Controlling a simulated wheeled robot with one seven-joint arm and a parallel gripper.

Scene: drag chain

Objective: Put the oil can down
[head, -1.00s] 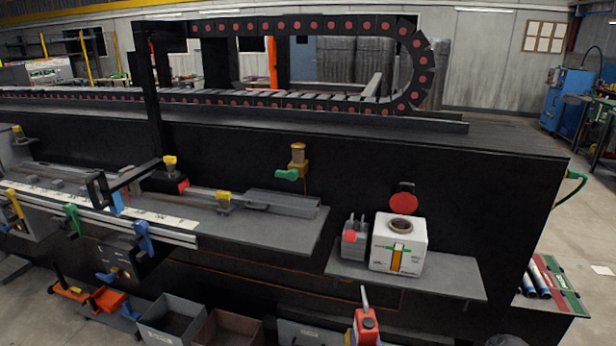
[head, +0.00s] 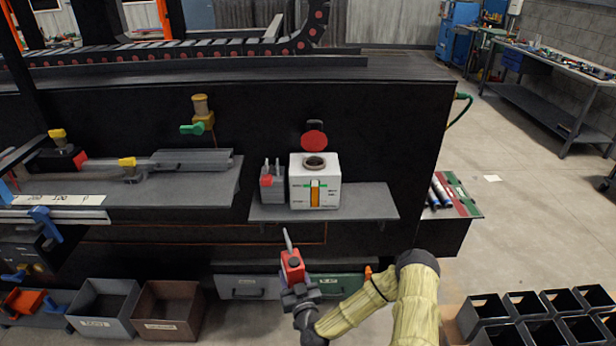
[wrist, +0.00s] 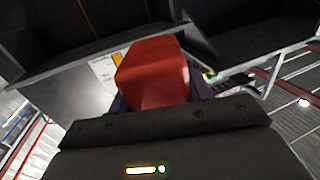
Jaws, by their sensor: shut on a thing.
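The red oil can (head: 292,266) with a thin grey spout pointing up is held in my gripper (head: 298,290), in front of and below the small grey shelf (head: 368,203). My gripper is shut on it, and the can is clear of the shelf and of the floor. In the wrist view the can's red body (wrist: 153,75) sits just beyond the dark gripper housing; the finger contact is mostly hidden there.
The shelf bears a white box (head: 315,188) with a round opening and a small grey holder (head: 272,186); its right end is bare. Grey (head: 103,303) and brown (head: 168,306) bins stand low at left. Black bins (head: 530,315) are at lower right.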

